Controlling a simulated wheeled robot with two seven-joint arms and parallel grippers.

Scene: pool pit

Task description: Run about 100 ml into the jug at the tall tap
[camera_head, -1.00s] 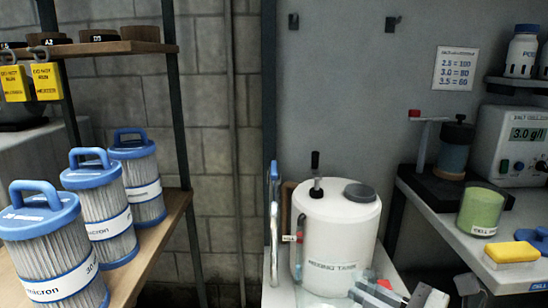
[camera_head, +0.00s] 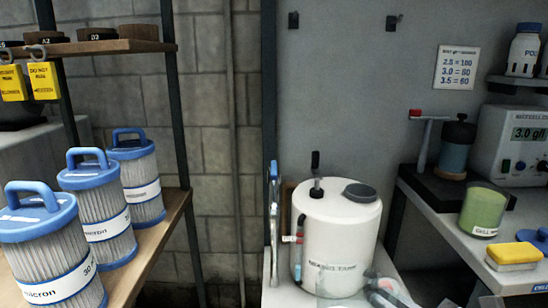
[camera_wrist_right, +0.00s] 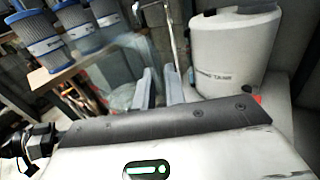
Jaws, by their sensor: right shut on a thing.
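A clear jug (camera_wrist_right: 118,75) shows faint and see-through in the right wrist view. In the head view its outline (camera_head: 340,293) is hard to make out at the bottom edge, in front of the white tank. My right gripper (camera_wrist_right: 159,80) is shut on the jug, whose water level I cannot read. In the head view this gripper (camera_head: 385,292) is partly cut off by the bottom edge. A tall chrome tap (camera_head: 273,225) with a blue part at its top stands left of the tank. It also shows in the wrist view (camera_wrist_right: 174,38), beyond the fingers. My left gripper is out of view.
Blue-capped filters (camera_head: 100,205) stand on the wooden shelf (camera_head: 160,245) at left. The right bench holds a green cup (camera_head: 483,211), a yellow sponge (camera_head: 514,253) and a meter (camera_head: 515,145) reading 3.0.

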